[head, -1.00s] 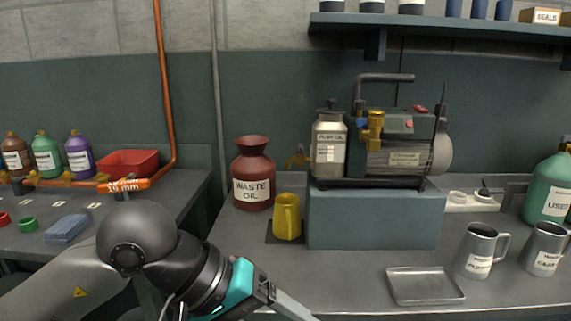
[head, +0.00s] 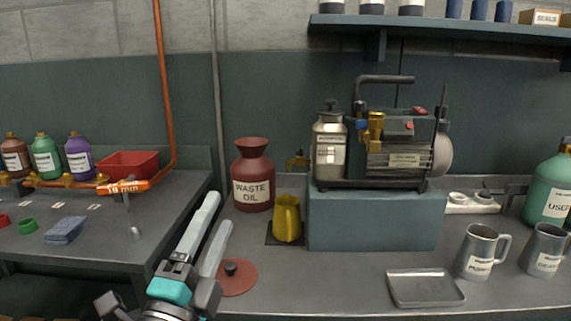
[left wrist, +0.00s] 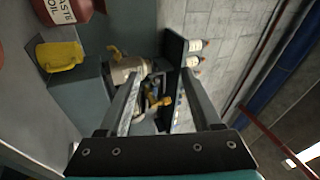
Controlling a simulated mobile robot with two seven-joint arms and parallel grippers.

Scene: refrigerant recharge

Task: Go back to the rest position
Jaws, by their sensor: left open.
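My left gripper (head: 215,212) is open and empty, above the front of the bench at the lower middle of the head view. Its fingers point up and slightly right. In the left wrist view the two fingers (left wrist: 160,85) stand apart with nothing held between them. The red waste oil jar (head: 253,188) stands upright beyond the fingertips, with its mouth uncovered. A round red lid with a dark knob (head: 239,284) lies on the bench just right of the gripper. My right gripper is not in view.
A yellow jug (head: 287,222) stands on a dark mat right of the gripper. The pump (head: 405,140) sits on a blue-grey block (head: 375,222). A metal tray (head: 425,303) and two metal mugs are at right. The left bench holds bottles and a red bin (head: 128,165).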

